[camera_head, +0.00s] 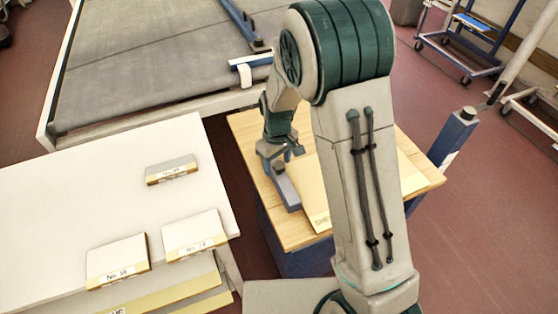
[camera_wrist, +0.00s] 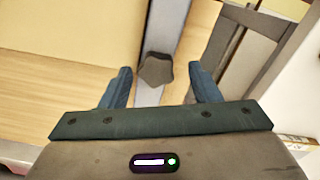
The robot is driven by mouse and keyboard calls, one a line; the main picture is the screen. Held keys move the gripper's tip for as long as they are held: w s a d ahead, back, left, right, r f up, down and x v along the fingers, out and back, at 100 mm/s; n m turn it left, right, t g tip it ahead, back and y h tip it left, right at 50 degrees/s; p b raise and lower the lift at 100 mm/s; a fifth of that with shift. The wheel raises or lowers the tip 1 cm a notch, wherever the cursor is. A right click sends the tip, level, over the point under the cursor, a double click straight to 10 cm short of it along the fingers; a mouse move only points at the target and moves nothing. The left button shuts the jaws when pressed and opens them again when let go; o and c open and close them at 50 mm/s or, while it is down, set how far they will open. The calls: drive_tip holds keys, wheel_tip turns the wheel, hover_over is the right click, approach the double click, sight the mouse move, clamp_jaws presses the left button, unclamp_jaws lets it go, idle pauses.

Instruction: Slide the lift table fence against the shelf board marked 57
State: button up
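The lift table (camera_head: 416,174) has a light wooden top and blue sides. A pale board (camera_head: 312,188) lies on it, with partly hidden lettering on its front edge; I cannot read a 57. The board also shows at upper left in the wrist view (camera_wrist: 70,18). The fence (camera_head: 287,190) is a blue-grey bar on the table, left of the board. In the wrist view the fence (camera_wrist: 150,97) carries a dark knob (camera_wrist: 156,70). My gripper (camera_wrist: 161,88) is open, its fingers on either side of the knob with gaps. Whether fence and board touch is unclear.
A white table (camera_head: 90,195) at left holds small labelled blocks: one grey (camera_head: 171,170), two white (camera_head: 117,261) (camera_head: 195,234). A grey conveyor (camera_head: 150,60) lies behind. A blue post (camera_head: 453,138) stands right of the lift table. Wheeled racks (camera_head: 460,45) stand at back right.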

sight(279, 165)
drive_tip(key=shift+d, duration=0.1)
wheel_tip(279, 165, up, 14)
drive_tip(key=b, duration=0.1)
idle(0.4)
drive_tip(key=shift+f, duration=0.1)
drive_tip(key=s+d+r+m+t, duration=0.1)
drive_tip(key=s+d+m, duration=0.3)
drive_tip(key=s, duration=0.6)
drive_tip(key=s+d+r+m+t, duration=0.2)
drive_tip(key=s+d+r+m, duration=0.1)
drive_tip(key=s+d, duration=0.6)
drive_tip(key=shift+s+d+r+m, duration=0.15)
drive_tip(key=shift+s+r+m, duration=0.15)
drive_tip(key=shift+s+m, duration=0.1)
